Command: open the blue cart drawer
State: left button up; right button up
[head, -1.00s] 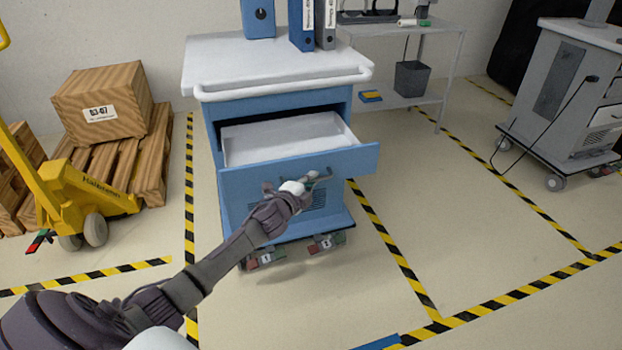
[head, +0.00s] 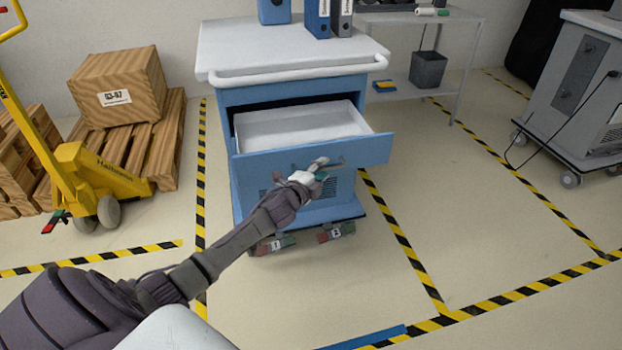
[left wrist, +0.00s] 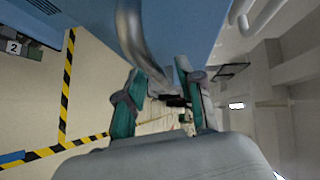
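The blue cart (head: 345,97) has a white top, and its upper drawer (head: 375,152) stands partly pulled out. The drawer's pale inside shows and looks empty. My left gripper (head: 318,171) is at the handle on the drawer's front and hides part of it. In the left wrist view, my left gripper (left wrist: 160,75) has its two teal-padded fingers spread apart. The curved grey handle (left wrist: 132,40) reaches down to the gap between them, close to the left finger; I cannot tell whether it touches. My right gripper is in no view.
A yellow pallet jack (head: 100,180) and a pallet with a wooden box (head: 118,85) stand at the left. A grey equipment cart (head: 575,95) is at the right. Blue and grey binders (head: 318,18) stand on the blue cart.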

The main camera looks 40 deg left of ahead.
pick_arm(q)
jog(key=s+r, duration=0.1)
jog(key=s, duration=1)
jog(key=shift+d+r, duration=0.3)
jog(key=shift+d, duration=0.05)
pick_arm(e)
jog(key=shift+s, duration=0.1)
pick_arm(q)
jog(key=shift+w, duration=0.1)
